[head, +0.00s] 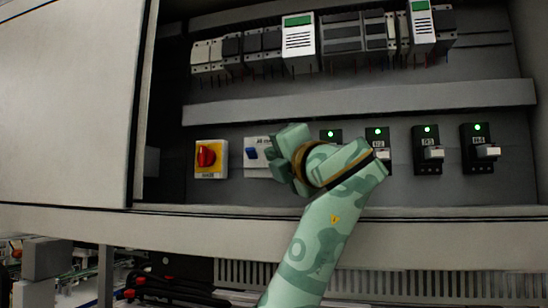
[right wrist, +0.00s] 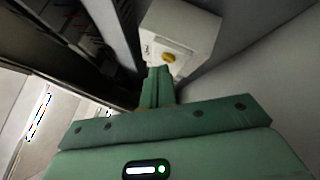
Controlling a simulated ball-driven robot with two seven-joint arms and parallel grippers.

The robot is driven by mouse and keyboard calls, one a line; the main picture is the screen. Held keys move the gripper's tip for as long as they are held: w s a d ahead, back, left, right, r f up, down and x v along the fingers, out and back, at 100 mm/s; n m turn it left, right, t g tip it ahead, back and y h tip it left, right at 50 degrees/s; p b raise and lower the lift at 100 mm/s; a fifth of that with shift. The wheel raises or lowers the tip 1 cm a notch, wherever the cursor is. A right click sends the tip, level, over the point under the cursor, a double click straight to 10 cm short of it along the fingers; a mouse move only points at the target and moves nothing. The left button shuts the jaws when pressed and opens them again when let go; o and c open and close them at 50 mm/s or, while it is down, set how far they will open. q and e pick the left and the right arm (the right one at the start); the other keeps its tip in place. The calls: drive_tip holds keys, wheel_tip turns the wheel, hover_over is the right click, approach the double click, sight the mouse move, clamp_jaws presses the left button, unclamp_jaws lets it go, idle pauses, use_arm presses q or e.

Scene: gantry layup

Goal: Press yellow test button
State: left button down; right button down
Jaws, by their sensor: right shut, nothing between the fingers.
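The yellow test button (right wrist: 169,57) sits on the face of a white box (right wrist: 190,35) in the right wrist view. In the head view I cannot see the button; my right gripper covers that part of the panel. My right gripper (head: 285,154) is shut and empty, in front of a white device (head: 257,168) with a blue lever (head: 251,153). In the right wrist view its closed fingertips (right wrist: 158,71) point towards the box and appear just below the button. I cannot tell whether they touch the box. My left gripper is not in view.
A red rotary switch (head: 206,156) on a yellow plate is left of the device. Several black modules with green lights, one at the far right (head: 479,150), line the row to the right. A grey duct (head: 360,102) runs above. The cabinet door (head: 65,100) stands left.

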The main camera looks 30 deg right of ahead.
drive_tip(key=shift+w+d, duration=0.25)
idle(0.8)
drive_tip(key=shift+s+a, duration=0.1)
drive_tip(key=shift+a, duration=0.05)
drive_tip(key=shift+s+a+b, duration=0.25)
drive_tip(key=shift+a+b, duration=0.05)
drive_tip(key=shift+b, duration=0.1)
drive_tip(key=shift+s+a, duration=0.15)
drive_tip(key=shift+s+a, duration=0.5)
drive_tip(key=s+a+b, duration=0.1)
drive_tip(key=s+a, duration=0.1)
drive_tip(key=shift+s+a, duration=0.15)
drive_tip(key=shift+a, duration=0.25)
idle(0.6)
